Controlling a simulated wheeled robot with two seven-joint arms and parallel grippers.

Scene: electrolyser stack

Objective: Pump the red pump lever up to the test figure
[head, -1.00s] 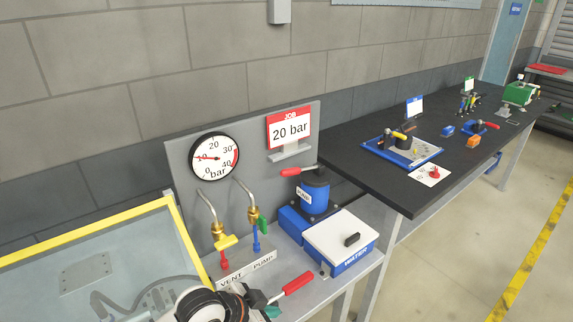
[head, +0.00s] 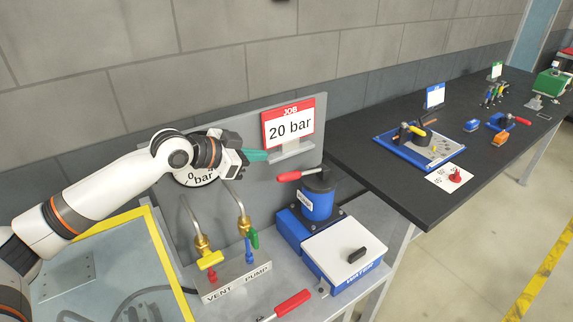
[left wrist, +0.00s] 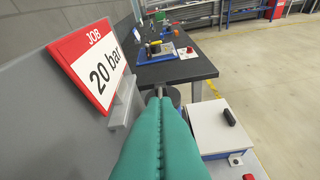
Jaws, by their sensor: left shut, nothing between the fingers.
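A red-gripped lever (head: 288,177) stands out from the top of the blue hand pump (head: 317,198). A second red handle (head: 291,304) lies low at the panel's front edge. The pressure gauge (head: 196,180) is mostly hidden behind my left arm; its needle cannot be read. The job sign (head: 288,128) reads 20 bar. My left gripper (head: 264,156) is shut and empty, in front of the grey back panel, up and left of the pump lever and apart from it. Its green fingers (left wrist: 160,98) lie together in the left wrist view. My right gripper is out of view.
A yellow valve handle (head: 210,260) and a green one (head: 254,238) sit above the VENT and PUMP labels. A white-lidded water tank (head: 342,246) stands right of them. A black bench (head: 390,190) with other work lies beyond.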

